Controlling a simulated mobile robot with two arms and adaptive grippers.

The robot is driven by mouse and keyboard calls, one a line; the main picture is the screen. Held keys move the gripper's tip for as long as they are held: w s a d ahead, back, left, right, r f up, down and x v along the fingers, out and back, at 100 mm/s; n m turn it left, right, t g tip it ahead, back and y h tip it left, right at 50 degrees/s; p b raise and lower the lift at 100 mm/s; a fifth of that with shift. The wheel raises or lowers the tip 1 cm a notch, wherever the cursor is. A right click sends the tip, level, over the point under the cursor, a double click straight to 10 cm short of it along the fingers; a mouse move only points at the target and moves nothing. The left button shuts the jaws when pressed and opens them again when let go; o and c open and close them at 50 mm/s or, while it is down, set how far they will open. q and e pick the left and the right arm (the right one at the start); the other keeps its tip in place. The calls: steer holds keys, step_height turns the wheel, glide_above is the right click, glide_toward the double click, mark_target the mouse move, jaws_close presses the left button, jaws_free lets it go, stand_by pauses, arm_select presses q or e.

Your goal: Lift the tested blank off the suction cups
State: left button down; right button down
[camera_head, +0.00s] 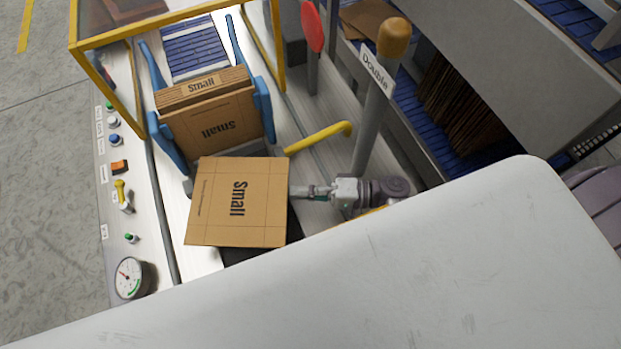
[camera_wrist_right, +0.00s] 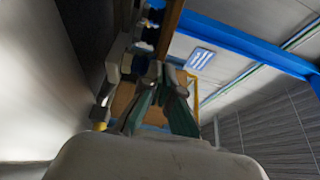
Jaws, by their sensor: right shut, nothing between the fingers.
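A flat cardboard blank (camera_head: 215,215) marked "Small" lies over a dark surface (camera_head: 262,250) in the middle of the head view. My right gripper (camera_head: 296,192) is at the blank's right edge, with its fingers pointing left. It is shut with nothing in it; whether it touches the blank, I cannot tell. In the right wrist view its greenish fingers (camera_wrist_right: 160,100) show close together. A brown edge, likely the blank's (camera_wrist_right: 170,30), runs beyond them. Dark and blue parts (camera_wrist_right: 150,35) beside that edge may be suction cups; in the head view the blank hides any cups. My left gripper is not in view.
Folded "Small" cardboard (camera_head: 210,120) stands between blue guides (camera_head: 263,110) behind the blank. A yellow bent bar (camera_head: 318,137) and a grey post (camera_head: 372,125) with an orange knob stand close to my right arm. A large pale surface (camera_head: 420,270) fills the foreground.

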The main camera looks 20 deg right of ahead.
steer(key=a, duration=0.1)
steer(key=s+a, duration=0.1)
steer(key=a, duration=0.2)
steer(key=shift+s, duration=0.3)
steer(key=shift+w+d, duration=0.15)
steer(key=shift+w, duration=0.05)
